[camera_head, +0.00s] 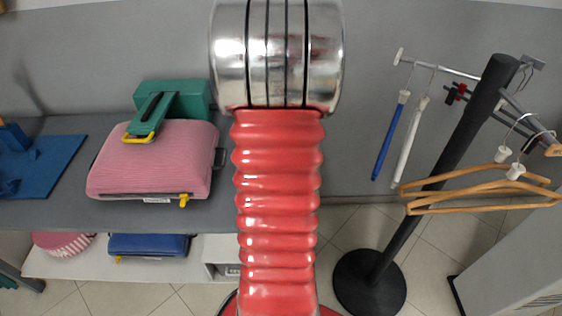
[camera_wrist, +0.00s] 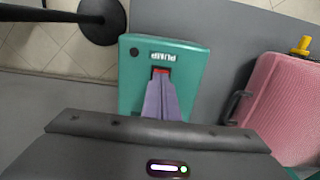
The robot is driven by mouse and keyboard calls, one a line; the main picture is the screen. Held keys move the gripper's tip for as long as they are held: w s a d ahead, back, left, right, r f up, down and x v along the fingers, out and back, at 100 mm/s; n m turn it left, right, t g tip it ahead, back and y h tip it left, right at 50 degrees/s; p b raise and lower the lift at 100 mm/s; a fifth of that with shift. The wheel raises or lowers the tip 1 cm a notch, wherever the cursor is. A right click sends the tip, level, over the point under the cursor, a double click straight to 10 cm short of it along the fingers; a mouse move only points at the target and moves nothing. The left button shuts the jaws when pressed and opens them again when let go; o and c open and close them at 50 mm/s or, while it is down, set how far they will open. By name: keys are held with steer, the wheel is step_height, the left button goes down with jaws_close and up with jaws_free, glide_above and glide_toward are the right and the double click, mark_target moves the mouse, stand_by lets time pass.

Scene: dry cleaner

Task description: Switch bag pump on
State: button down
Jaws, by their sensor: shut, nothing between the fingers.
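The bag pump (camera_wrist: 133,82) is a teal-green box marked PUMP, upside down in the wrist view. A red switch (camera_wrist: 161,70) sits in a slot below the lettering. My gripper (camera_wrist: 162,80) is shut and empty, its purple-grey fingers over the pump's face with the tips at the lower edge of the switch. I cannot tell whether they touch it. The fingers hide part of the pump's face. The switch's position cannot be told. In the head view my arm hides the pump and gripper.
A pink ribbed case (camera_head: 152,160) lies on the grey counter (camera_head: 75,213) beside the pump, a green device (camera_head: 200,93) behind it. A blue piece (camera_head: 50,165) lies further left. A black stand (camera_head: 443,170) with hangers (camera_head: 480,190) rises at right.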

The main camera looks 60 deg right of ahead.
steer(key=shift+f, duration=0.7)
stand_by(1.1)
steer(key=shift+r, duration=0.15)
step_height(320, 180, up, 7)
stand_by(1.1)
steer(key=shift+w+d+f, duration=0.1)
steer(key=shift+f, duration=0.1)
stand_by(0.4)
steer(key=a, duration=0.1)
steer(key=a+f, duration=0.1)
steer(key=a, duration=0.1)
steer(key=shift+a, duration=0.1)
steer(key=w+a+r+n+t+h, duration=0.1)
steer(key=w+a+r+n, duration=0.25)
steer(key=a, duration=0.65)
steer(key=w+a+r+n+t, duration=0.15)
steer(key=w+a, duration=0.25)
steer(key=a, duration=0.6)
steer(key=a+r+n+t, duration=0.1)
steer(key=a+r+n, duration=0.1)
steer(key=a, duration=0.8)
steer(key=a+r+n+t+y, duration=0.1)
steer(key=a+n, duration=0.4)
steer(key=a, duration=0.5)
step_height(320, 180, up, 2)
steer(key=shift+w+a+r+n+t, duration=0.2)
steer(key=shift+a+n+t, duration=0.1)
steer(key=shift+t, duration=0.25)
